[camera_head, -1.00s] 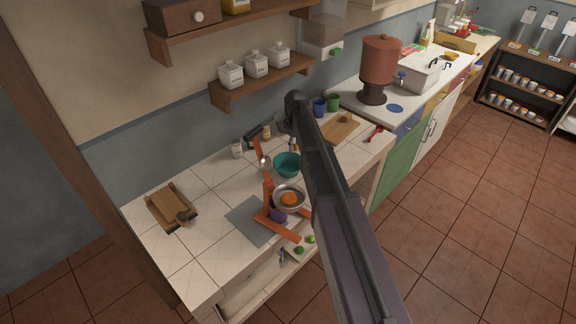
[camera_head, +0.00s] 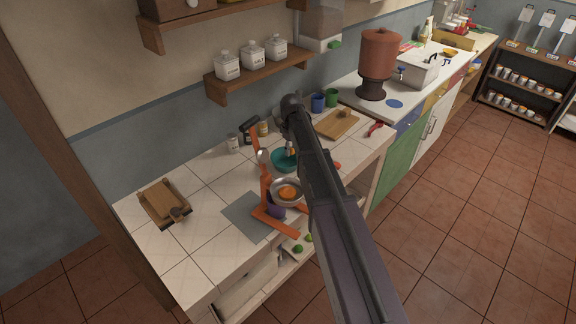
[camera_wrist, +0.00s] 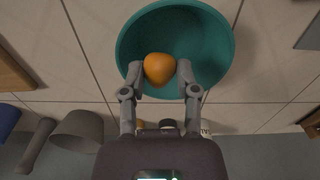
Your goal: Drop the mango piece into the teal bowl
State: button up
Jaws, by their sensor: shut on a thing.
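The mango piece (camera_wrist: 159,68) is a rounded orange lump in the wrist view, held between the two fingertips of my gripper (camera_wrist: 160,77). The teal bowl (camera_wrist: 215,60) lies behind the piece in that view, and the piece overlaps the lower part of its inside. In the head view the teal bowl (camera_head: 279,164) stands on the tiled counter, partly hidden by my arm. My gripper (camera_head: 291,151) is at the bowl there, with a small orange spot at its tip. How high the piece is above the bowl floor I cannot tell.
An orange stand (camera_head: 265,190) holds a metal pan (camera_head: 299,186) with something orange in it, close in front of the bowl. A grey mat (camera_head: 247,217), a wooden board (camera_head: 337,124), jars (camera_head: 232,143) and cups (camera_head: 318,102) stand around. The counter's left part is mostly clear.

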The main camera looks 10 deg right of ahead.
jog(key=shift+f+b, duration=0.4)
jog(key=shift+f, duration=0.25)
jog(key=o, duration=0.9)
